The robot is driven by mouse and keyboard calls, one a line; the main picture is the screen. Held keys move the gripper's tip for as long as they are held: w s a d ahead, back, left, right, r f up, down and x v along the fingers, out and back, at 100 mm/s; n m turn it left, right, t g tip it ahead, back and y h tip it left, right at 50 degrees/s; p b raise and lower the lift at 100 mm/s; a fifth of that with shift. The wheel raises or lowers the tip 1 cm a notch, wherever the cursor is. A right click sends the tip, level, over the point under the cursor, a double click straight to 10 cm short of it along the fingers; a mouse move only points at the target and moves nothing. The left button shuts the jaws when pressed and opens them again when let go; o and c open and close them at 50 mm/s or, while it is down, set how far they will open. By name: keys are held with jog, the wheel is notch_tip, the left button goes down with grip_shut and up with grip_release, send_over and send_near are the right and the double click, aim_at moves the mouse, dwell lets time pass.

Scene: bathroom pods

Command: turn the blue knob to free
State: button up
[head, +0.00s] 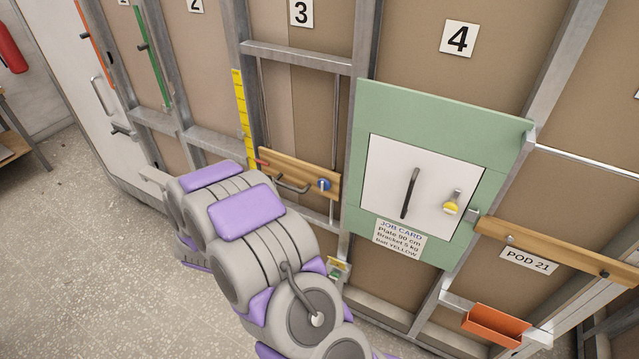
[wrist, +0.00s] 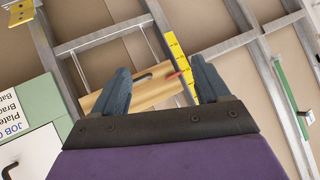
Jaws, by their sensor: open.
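The small blue knob (head: 324,184) sits at the right end of a wooden board (head: 269,166) on the wall below number 3. A grey bar handle (head: 291,186) and a red-tipped part (head: 262,162) are on the same board. In the wrist view the board (wrist: 112,97) lies beyond my gripper (wrist: 160,66), with the red part (wrist: 173,76) between the fingers. My gripper's fingers are apart and hold nothing. I cannot make out the blue knob in the wrist view; the left finger covers part of the board. My arm hides the gripper in the head view.
A green panel (head: 440,112) with a white door (head: 387,178), black handle (head: 410,192) and yellow knob (head: 451,208) is right of the board. A yellow scale strip (head: 241,112) runs up a metal stud. An orange bin (head: 496,326) is at lower right. Open floor (head: 90,250) lies left.

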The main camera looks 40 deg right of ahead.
jog(key=s+d+f+m+g+h+p, duration=0.1)
jog(key=s+d+h, duration=0.1)
jog(key=d+h, duration=0.15)
jog(key=s+d+f+m+h+p, duration=0.1)
jog(key=s+d+h, duration=0.1)
jog(key=d, duration=0.3)
jog(key=g+h+p, duration=0.1)
jog(key=h, duration=0.4)
send_near(321, 186)
jog(key=x, duration=0.8)
jog(key=shift+d+f+b, duration=0.1)
jog(key=shift+d+b, duration=0.25)
jog(key=shift+w+d+f, duration=0.1)
jog(key=shift+w+d, duration=0.05)
jog(key=shift+d, duration=0.55)
jog(key=shift+a, duration=0.45)
jog(key=shift+c, duration=0.5)
jog(key=c, duration=0.9)
